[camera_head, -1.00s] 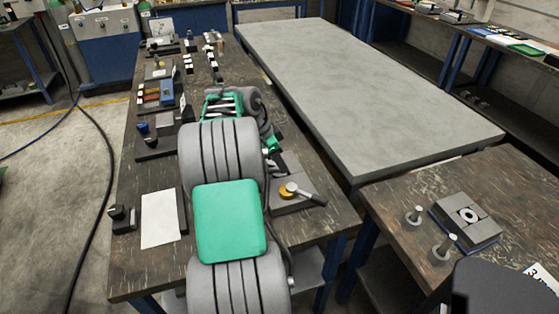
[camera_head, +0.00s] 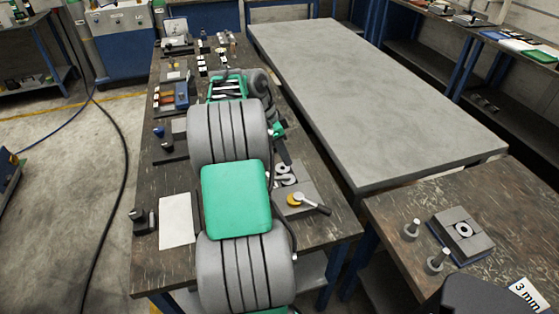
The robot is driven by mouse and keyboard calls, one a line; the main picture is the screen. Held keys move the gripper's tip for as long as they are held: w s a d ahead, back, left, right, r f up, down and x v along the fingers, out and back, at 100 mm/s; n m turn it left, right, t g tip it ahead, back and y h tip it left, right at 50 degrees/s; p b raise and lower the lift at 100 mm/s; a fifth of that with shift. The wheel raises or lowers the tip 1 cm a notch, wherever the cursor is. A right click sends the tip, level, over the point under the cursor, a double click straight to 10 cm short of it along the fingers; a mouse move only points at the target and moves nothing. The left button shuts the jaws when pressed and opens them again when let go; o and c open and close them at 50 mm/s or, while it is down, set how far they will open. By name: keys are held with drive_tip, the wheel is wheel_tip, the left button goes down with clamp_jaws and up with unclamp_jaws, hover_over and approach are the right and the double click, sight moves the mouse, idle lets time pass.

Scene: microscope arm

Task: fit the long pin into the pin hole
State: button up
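Two grey pins stand upright in round bases on the right bench, one farther back (camera_head: 412,228) and one nearer (camera_head: 437,261). I cannot tell surely which is the longer. Beside them, a square grey block (camera_head: 463,236) with a light ring around a dark round hole sits on a blue-edged base. My grey and green arm fills the middle of the view over the left bench. My gripper (camera_head: 283,150) shows only as a dark part at the arm's right side, above a grey plate, well away from the pins. Its fingers are mostly hidden.
The grey plate (camera_head: 305,203) carries a lever with a yellow disc. A white sheet (camera_head: 176,221) and several small fixtures lie along the left bench. A large bare grey table (camera_head: 370,100) stands between. A "3 mm" label (camera_head: 529,293) is at the right bench's front.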

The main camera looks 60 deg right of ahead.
sight(279, 177)
drive_tip(key=shift+m+t, duration=0.5)
drive_tip(key=shift+m, duration=0.3)
drive_tip(key=w, duration=0.1)
drive_tip(key=w+f, duration=0.2)
drive_tip(key=shift+w+a+f+b, duration=0.25)
drive_tip(key=shift+w+b, duration=0.1)
drive_tip(key=shift+m, duration=0.5)
drive_tip(key=x, duration=0.4)
drive_tip(key=p+x, duration=0.1)
drive_tip(key=x, duration=0.2)
drive_tip(key=shift+a+f, duration=0.15)
drive_tip(key=shift+f, duration=0.3)
clamp_jaws()
